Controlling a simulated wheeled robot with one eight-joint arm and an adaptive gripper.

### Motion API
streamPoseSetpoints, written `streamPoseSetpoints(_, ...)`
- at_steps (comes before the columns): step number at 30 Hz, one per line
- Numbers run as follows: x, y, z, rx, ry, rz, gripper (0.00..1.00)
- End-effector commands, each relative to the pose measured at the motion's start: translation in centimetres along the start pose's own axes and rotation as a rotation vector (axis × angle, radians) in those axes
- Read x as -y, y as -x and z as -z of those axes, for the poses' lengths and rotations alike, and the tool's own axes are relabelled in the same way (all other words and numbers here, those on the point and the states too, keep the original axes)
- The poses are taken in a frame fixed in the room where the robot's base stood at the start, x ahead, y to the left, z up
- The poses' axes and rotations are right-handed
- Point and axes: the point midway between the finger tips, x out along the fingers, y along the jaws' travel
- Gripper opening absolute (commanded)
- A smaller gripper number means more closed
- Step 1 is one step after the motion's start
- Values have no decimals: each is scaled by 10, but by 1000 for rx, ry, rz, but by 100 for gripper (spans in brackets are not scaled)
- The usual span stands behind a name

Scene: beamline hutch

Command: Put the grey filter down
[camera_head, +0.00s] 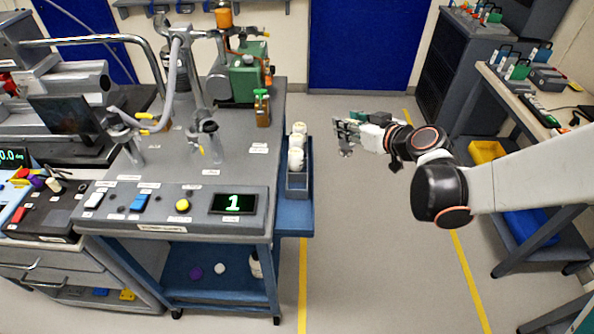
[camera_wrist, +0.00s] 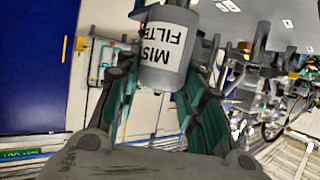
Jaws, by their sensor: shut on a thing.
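The grey filter (camera_wrist: 168,72) is a grey cylinder with a white label reading "MIST FILTER", upside down in the wrist view. My gripper (camera_wrist: 158,88) is shut on it, with the green-padded fingers on either side. In the head view my gripper (camera_head: 347,132) is held over open floor, to the right of the cart. The filter is too small and too much covered there to make out clearly.
A grey rack (camera_head: 298,183) with white rounded items (camera_head: 296,159) hangs on the cart's right side. The grey cart top (camera_head: 185,160) carries pipework and a green device (camera_head: 245,78). A side bench (camera_head: 535,115) stands at the right. The floor between is clear.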

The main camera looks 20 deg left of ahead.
Motion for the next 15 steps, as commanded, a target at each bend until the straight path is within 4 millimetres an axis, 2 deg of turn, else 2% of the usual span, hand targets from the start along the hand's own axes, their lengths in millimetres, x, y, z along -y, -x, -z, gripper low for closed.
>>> streamPoseSetpoints(1,25,-13,13,0,21,51,6)
streamPoseSetpoints(6,82,-38,43,-2,69,166,6)
streamPoseSetpoints(11,110,-47,56,-3,92,219,6)
streamPoseSetpoints(15,116,-54,46,-4,97,230,6)
